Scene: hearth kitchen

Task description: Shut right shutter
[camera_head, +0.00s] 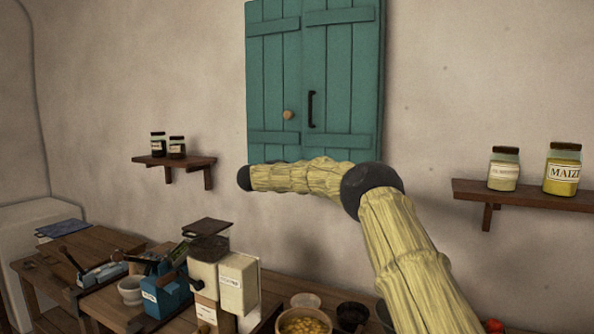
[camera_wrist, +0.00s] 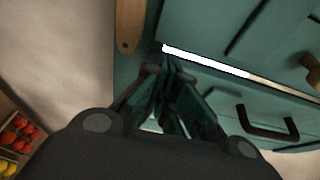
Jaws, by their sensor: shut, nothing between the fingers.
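The right shutter (camera_head: 342,70) is a teal plank panel with a black bar handle (camera_head: 311,108). It hangs beside the left shutter (camera_head: 272,75), which has a round wooden knob (camera_head: 288,115). In the head view both panels look nearly flush. In the wrist view, a thin bright strip shows between the knob panel (camera_wrist: 220,30) and the panel with the black handle (camera_wrist: 265,128). My gripper (camera_wrist: 166,75) is shut and empty, close in front of the teal panels near one end of the strip. Contact cannot be told. The head view hides my gripper.
A shelf with jars (camera_head: 173,160) is on the wall at left, and another shelf (camera_head: 520,194) with jars is at right. Below, a wooden counter (camera_head: 95,248) holds boxes, a mortar and a bowl (camera_head: 304,325). A crate of produce (camera_wrist: 14,135) shows in the wrist view.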

